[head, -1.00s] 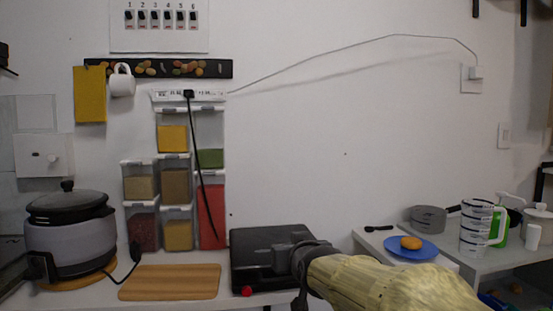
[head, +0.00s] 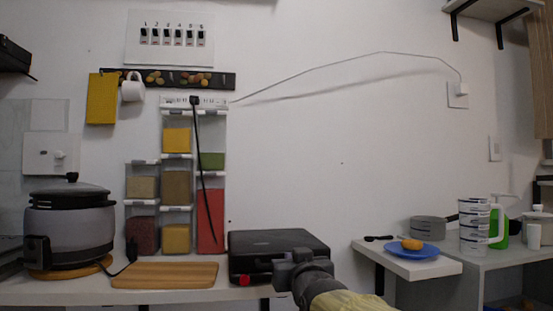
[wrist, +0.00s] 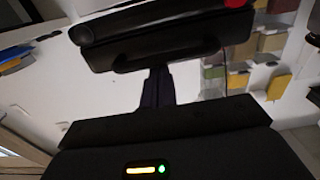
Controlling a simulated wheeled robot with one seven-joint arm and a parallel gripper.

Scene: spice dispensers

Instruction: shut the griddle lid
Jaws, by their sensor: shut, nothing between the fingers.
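The griddle (head: 262,243) is a low black box with a red knob (head: 244,281) at its front left, standing on the counter in the head view. Its lid looks down and flat over the base; any small gap cannot be seen. In the wrist view, which is turned over, the griddle (wrist: 150,45) and its front handle show at the top. My gripper (head: 298,258) is in front of the griddle's right half and hides part of it. In the wrist view my gripper (wrist: 158,75) is shut and empty, its fingertips close to the griddle's front; contact cannot be told.
A wooden board (head: 165,275) lies left of the griddle, with a grey cooker (head: 68,232) beyond it. Spice dispensers (head: 176,187) hang on the wall behind. A side table on the right bears a blue plate (head: 412,251). A gap separates counter and side table.

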